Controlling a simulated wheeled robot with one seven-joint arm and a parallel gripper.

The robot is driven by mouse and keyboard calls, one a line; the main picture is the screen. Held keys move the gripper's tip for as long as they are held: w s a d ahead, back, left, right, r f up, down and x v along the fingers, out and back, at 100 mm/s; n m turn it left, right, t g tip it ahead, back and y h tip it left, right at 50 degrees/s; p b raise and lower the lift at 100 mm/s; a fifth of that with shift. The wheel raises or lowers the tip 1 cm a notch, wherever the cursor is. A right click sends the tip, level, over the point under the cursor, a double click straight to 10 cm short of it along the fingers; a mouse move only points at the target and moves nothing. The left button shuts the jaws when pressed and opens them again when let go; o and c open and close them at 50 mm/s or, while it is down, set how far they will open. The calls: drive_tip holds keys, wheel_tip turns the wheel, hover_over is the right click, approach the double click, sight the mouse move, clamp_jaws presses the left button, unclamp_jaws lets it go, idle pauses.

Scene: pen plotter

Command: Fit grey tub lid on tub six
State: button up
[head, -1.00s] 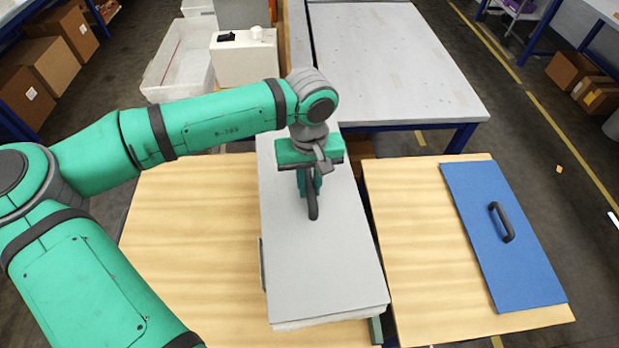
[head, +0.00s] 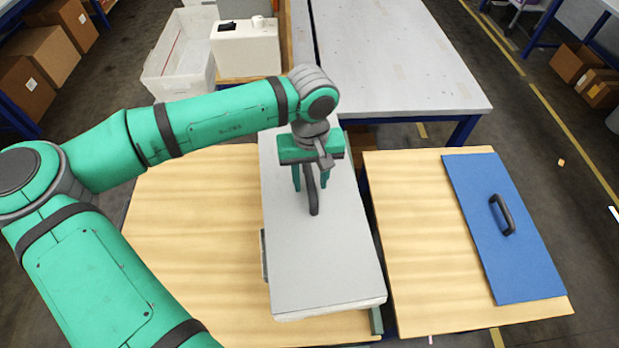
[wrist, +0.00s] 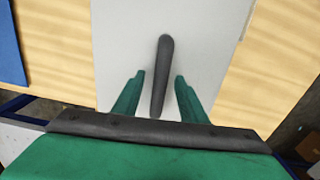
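The grey tub lid (head: 335,262) lies flat over a long tub (head: 330,309) between two wooden tops, covering nearly all of it. Its dark bar handle (head: 312,196) stands at the lid's middle. My gripper (head: 310,187) is just above the lid at the handle. In the wrist view my gripper (wrist: 158,80) has its two green fingers spread, one on each side of the handle (wrist: 161,75), with gaps between. The fingers are open and hold nothing. The tub's inside is hidden, and no number shows on it.
A blue lid (head: 503,225) with a dark handle lies on the right wooden top (head: 415,250). The left wooden top (head: 190,230) is bare. Behind are a grey table (head: 400,60), a white bin (head: 180,60) and a white box (head: 245,48).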

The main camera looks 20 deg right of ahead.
wheel_tip(320, 180, up, 11)
idle(0.5)
drive_tip(key=shift+w+f, duration=0.1)
idle(0.4)
